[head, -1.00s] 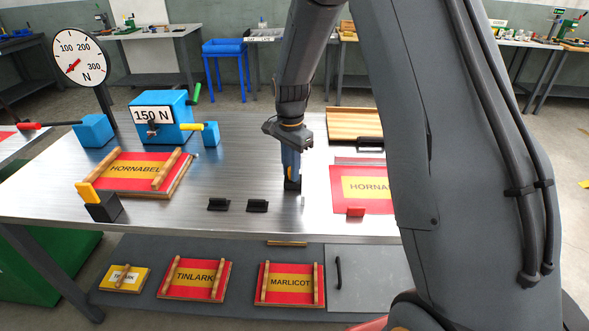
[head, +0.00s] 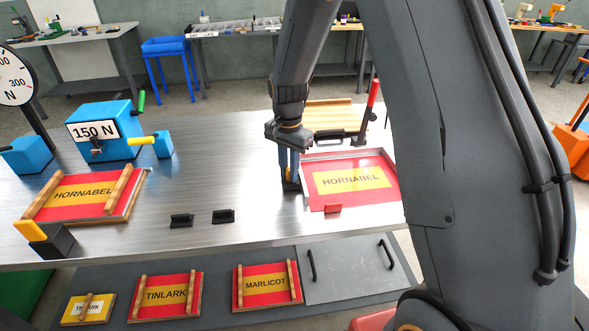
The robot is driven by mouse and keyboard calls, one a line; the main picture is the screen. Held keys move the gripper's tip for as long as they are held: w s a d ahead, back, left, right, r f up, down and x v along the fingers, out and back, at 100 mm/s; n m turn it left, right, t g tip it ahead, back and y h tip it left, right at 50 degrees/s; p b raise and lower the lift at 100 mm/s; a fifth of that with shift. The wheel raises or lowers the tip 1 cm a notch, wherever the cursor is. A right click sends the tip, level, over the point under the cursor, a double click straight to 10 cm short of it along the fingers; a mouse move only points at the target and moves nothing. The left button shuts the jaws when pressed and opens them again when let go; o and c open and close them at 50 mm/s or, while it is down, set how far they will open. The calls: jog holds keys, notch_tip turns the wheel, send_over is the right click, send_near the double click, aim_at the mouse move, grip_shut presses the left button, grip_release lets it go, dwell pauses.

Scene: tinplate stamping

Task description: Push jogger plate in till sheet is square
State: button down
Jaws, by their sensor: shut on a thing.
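The red sheet (head: 385,197) with a yellow HORNABEL panel lies on the bench inside a low grey metal frame (head: 345,155). It looks slightly turned, but I cannot tell how square it is. A dark foot (head: 291,187) shows low at the fingers. The plate's face is mostly hidden, and I cannot tell whether it touches the sheet. A red block (head: 333,208) sits at the sheet's front edge.
A red-handled lever (head: 373,95) stands behind the sheet at right. Two black clips (head: 222,216) lie left of my gripper. A blue 150 N box (head: 103,130), a HORNABEL board (head: 85,193) and a force dial (head: 14,78) stand left. My arm hides the right side.

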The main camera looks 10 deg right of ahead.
jog(key=shift+s+d+f, duration=0.1)
jog(key=shift+s+d, duration=0.1)
jog(key=shift+d, duration=0.05)
jog(key=c, duration=1.9)
grip_release()
jog(key=shift+d, duration=0.1)
jog(key=shift+w, duration=0.1)
jog(key=shift+w+r, duration=0.2)
jog(key=shift+r, duration=0.3)
jog(key=r+b, duration=0.1)
jog(key=r, duration=0.6)
jog(key=shift+s+b, duration=0.2)
jog(key=shift+b, duration=0.15)
jog(key=s+d+n, duration=0.2)
jog(key=s+n, duration=0.3)
jog(key=s, duration=0.6)
jog(key=s+d+f+n, duration=0.1)
jog(key=s+n, duration=0.3)
jog(key=s, duration=0.7)
jog(key=shift+s+d+f+n+t, duration=0.2)
jog(key=shift+d+n+t, duration=0.2)
jog(key=shift+d, duration=0.5)
